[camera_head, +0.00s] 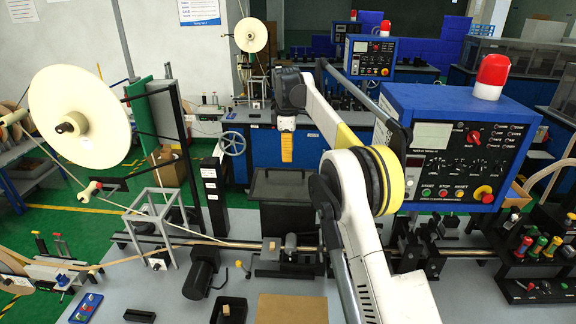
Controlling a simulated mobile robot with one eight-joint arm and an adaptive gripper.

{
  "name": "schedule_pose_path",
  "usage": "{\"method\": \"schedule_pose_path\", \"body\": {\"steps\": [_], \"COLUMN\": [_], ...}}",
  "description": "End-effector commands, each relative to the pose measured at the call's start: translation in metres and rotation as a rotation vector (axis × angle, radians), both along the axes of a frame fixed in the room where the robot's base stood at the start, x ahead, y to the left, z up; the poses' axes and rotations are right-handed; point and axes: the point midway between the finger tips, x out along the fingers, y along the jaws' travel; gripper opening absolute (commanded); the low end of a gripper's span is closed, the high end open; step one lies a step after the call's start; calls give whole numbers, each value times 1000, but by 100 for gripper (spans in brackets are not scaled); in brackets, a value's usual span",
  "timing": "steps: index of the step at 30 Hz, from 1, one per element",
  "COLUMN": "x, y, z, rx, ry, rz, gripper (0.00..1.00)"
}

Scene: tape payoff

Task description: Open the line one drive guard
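My arm rises from the bottom right and bends at a yellow and black joint. Its end, with my gripper (287,122), is above and behind the middle of the near bench. Its fingers are not clearly visible, so I cannot tell whether it is open or shut. A dark, box-shaped cover (284,186) stands on the near line below my gripper, with a clear gap between them. It looks closed and may be the drive guard; no label on it is readable. My arm hides part of the area to its right.
A blue control box (455,140) with a red lamp (491,76) stands at right. A large cream reel (80,118) is at left, its tape running to the bench's rollers. A horizontal shaft (220,243) crosses the bench. Tools (532,245) stand in a rack at far right.

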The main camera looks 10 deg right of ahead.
Motion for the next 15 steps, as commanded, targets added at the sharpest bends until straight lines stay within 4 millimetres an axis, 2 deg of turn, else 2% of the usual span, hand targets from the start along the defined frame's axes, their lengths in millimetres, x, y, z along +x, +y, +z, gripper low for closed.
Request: {"method": "schedule_pose_path", "body": {"steps": [3,6,15], "x": [-4,-6,-7], "y": [1,2,2], "z": [22,33,41], "rx": [0,0,0], "ry": [0,0,0], "rz": [0,0,0], "gripper": [32,32,32]}}
